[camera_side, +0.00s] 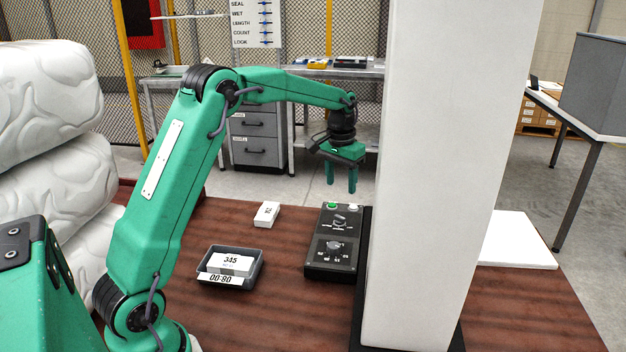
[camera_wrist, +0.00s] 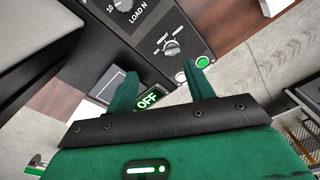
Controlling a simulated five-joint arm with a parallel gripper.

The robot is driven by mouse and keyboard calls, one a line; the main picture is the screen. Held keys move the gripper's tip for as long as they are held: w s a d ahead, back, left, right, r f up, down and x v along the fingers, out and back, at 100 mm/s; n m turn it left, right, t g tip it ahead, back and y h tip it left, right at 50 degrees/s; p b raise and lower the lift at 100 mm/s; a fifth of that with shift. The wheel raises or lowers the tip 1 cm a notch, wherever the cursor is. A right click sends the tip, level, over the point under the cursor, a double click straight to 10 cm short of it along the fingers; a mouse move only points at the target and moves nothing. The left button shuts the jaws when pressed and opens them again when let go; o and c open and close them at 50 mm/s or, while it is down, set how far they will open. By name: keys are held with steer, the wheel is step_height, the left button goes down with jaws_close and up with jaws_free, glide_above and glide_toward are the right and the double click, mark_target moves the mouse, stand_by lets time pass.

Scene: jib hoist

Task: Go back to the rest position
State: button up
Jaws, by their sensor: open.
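My gripper (camera_side: 342,181) hangs in the air above the far end of the black control box, fingers pointing down, open and empty. In the wrist view its two green fingers (camera_wrist: 160,92) stand apart with nothing between them. The black control box (camera_side: 318,262) lies on the brown table and has two knobs, a green button (camera_side: 331,206) and a white button. The wrist view shows the box (camera_wrist: 150,32) with the text "LOAD N" by one knob, and a small display (camera_wrist: 150,98) reading "OFF", partly hidden by a finger.
A tall white column (camera_side: 440,150) stands just right of the box. A white plate (camera_side: 515,240) lies beyond the column. Brown tabletop (camera_side: 215,325) is bare in front.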

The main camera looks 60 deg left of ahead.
steer(key=s+d+r+m+t, duration=0.1)
steer(key=s+d+r, duration=0.4)
steer(key=s, duration=0.2)
steer(key=s+d+r+t, duration=0.2)
steer(key=s+d+r, duration=0.3)
steer(key=s, duration=0.2)
steer(key=s+d+f+m+t, duration=0.1)
steer(key=s+d, duration=0.1)
steer(key=s, duration=0.6)
steer(key=s+d+f+t, duration=0.1)
steer(key=s+d+f, duration=0.1)
steer(key=s, duration=0.6)
steer(key=shift+d+m, duration=0.3)
steer(key=shift+m, duration=0.1)
